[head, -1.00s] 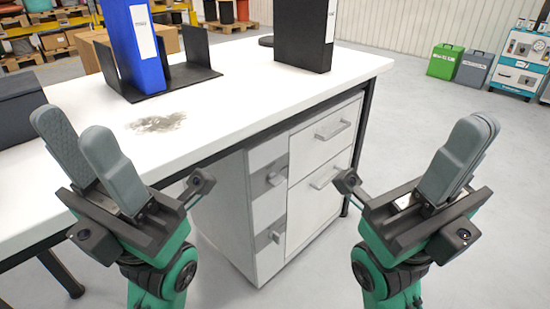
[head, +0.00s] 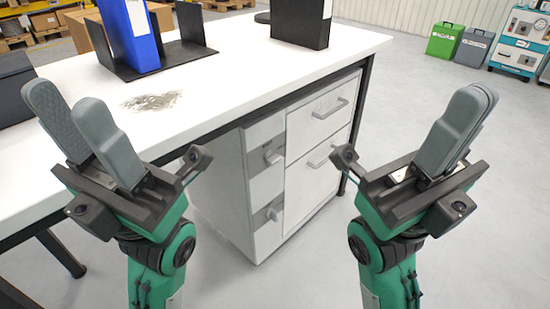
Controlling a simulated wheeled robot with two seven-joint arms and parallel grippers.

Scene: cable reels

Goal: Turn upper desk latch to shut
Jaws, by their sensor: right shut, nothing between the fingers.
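The white desk (head: 225,95) has a grey drawer cabinet (head: 245,190) under it. The upper latch (head: 273,156) is a small grey knob on the grey strip at the left of the drawer fronts. The lower latch (head: 274,211) sits below it on the same strip. My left gripper (head: 70,112) is open and empty at the left, in front of the desk edge. My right gripper (head: 476,100) is shut and empty, to the right of the cabinet. Neither gripper touches a latch.
A blue binder (head: 130,35) stands in a black holder (head: 185,55) on the desk, with a black binder (head: 300,22) farther right. A dark smudge (head: 152,101) marks the desktop. Green (head: 445,40) and grey (head: 474,48) boxes stand far right. Floor in front of the cabinet is clear.

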